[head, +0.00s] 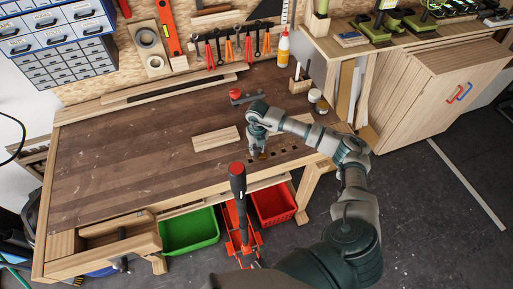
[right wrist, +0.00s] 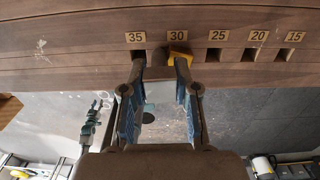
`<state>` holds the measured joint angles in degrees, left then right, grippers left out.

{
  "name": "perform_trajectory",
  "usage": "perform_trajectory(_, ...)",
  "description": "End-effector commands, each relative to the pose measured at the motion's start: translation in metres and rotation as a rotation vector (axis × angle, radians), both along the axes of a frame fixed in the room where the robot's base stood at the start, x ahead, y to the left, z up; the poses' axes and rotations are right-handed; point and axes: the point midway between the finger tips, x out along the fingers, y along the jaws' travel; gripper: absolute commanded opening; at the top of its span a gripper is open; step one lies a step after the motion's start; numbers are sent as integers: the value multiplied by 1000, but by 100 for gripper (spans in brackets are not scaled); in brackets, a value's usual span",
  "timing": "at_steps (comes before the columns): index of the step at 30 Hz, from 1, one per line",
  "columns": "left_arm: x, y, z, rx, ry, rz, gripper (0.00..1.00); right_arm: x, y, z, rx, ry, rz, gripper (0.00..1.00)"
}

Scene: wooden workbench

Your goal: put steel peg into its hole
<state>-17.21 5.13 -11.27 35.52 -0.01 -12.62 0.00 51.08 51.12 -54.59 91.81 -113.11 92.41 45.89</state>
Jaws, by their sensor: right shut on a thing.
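My right gripper (head: 261,153) points down at the row of square holes near the bench's front edge. In the right wrist view its two fingers (right wrist: 158,72) stand apart, shut on a dark, brownish-looking piece (right wrist: 156,71), which I take to be the steel peg. Its shape and lower end are hard to make out. The fingertips are by the holes labelled 35 (right wrist: 138,53) and 30. A yellow piece (right wrist: 180,53) sits at the 30 hole, partly behind the right finger. The holes labelled 25 (right wrist: 213,55), 20 (right wrist: 251,55) and 15 (right wrist: 284,54) look empty. My left gripper is out of view.
A pale wooden block (head: 215,138) lies on the workbench (head: 130,165) left of my right gripper. A red-topped tool (head: 236,96) and a glue bottle (head: 283,48) stand behind. The bench's left side is clear.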

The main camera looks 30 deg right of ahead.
Motion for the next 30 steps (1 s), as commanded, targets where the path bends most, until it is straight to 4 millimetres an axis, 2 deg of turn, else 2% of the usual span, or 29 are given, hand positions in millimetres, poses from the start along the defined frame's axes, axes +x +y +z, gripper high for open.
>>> perform_trajectory(1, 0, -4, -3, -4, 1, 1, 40, -5, -1, -11, -9, 18, -1, 0)
perform_trajectory(7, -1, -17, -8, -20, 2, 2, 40, -5, -1, -18, -11, 17, -2, 0)
perform_trajectory(18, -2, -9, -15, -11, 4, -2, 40, -4, -1, -30, -9, 17, -1, 0)
perform_trajectory(26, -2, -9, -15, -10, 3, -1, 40, -4, 0, -30, -8, 16, -1, 0)
perform_trajectory(27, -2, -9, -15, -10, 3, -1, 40, -4, 0, -30, -8, 16, -1, 32)
perform_trajectory(30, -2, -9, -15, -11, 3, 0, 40, -4, 0, -30, -8, 16, 0, 57)
